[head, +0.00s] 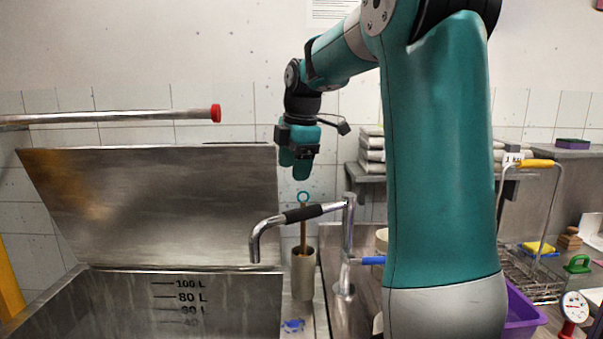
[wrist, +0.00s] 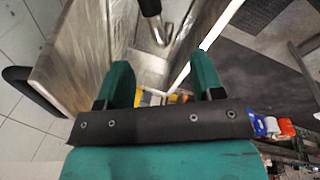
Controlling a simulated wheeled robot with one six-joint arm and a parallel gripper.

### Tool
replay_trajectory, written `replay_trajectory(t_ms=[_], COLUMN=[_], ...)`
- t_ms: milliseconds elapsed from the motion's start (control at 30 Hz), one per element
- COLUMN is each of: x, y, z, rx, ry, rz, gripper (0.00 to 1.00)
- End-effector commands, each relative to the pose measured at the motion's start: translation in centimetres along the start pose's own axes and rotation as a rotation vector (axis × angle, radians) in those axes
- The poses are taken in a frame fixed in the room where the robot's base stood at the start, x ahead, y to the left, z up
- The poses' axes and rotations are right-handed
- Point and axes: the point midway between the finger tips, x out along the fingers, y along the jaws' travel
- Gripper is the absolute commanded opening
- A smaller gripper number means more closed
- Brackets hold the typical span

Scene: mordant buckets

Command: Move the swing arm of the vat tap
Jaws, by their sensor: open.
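The vat tap's chrome swing arm (head: 330,207) runs left from its upright post (head: 348,235). It has a black grip sleeve (head: 303,213) and a spout bent down over the right edge of the steel vat (head: 230,300). My gripper (head: 294,162) hangs above the sleeve, pointing down, open and apart from it. In the wrist view the teal fingers (wrist: 163,80) are spread with nothing between them. The swing arm's black sleeve and chrome spout (wrist: 161,30) show beyond them, near the top middle.
The vat's raised lid (head: 160,205) stands behind it. A metal canister (head: 303,275) with a wooden-handled tool stands below the swing arm. A blue lever (head: 370,260) sticks out from the post. A red-capped bar (head: 120,118) crosses the upper left. A wire basket (head: 525,270) stands right.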

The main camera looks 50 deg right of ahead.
Motion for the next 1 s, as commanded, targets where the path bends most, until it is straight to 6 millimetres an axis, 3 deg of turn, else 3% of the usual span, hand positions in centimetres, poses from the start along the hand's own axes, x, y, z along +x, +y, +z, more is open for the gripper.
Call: replay_trajectory(t_ms=[33,100,300,467,1000], x=[-2.3,-3.2,-3.2,-0.5,11.1], y=[0.8,1.2,1.5,1.4,1.5], z=[1.5,2.8,4.2,4.2,4.5], rx=[-0.011,-0.032,-0.058,-0.059,-0.059], ry=[-0.012,-0.023,-0.033,-0.033,-0.033], rz=[0.001,0.001,-0.001,-0.004,-0.004], gripper=[0.61,0.61,0.61,0.61,0.61])
